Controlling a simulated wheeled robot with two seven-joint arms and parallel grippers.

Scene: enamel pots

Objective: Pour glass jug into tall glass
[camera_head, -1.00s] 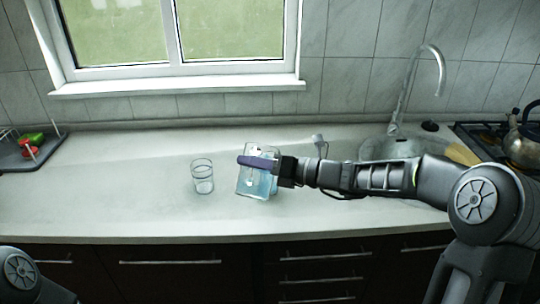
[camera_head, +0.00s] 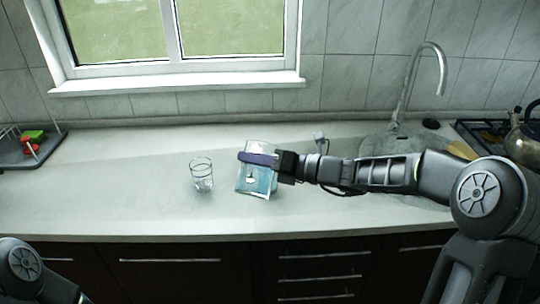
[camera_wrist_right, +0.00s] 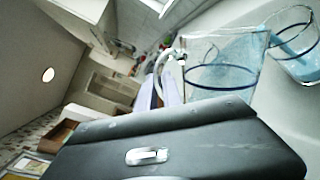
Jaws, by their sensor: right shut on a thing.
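The glass jug (camera_head: 257,181) is clear, with blue liquid inside, and is slightly tilted over the counter. My right gripper (camera_head: 262,160) is shut on it from the right, near its upper part. In the right wrist view the jug (camera_wrist_right: 230,55) shows beyond the dark gripper body, with blue in it. The tall glass (camera_head: 202,174) stands upright on the counter just left of the jug, with a gap between them. In the right wrist view a glass (camera_wrist_right: 294,38) at the top right has pale blue within its outline. My left gripper is outside the view.
The pale counter (camera_head: 120,195) is clear left of the glass. A dark dish rack (camera_head: 35,150) with red and green items is at far left. The sink tap (camera_head: 432,65) rises behind my right arm, and a kettle (camera_head: 525,140) stands on the stove at far right.

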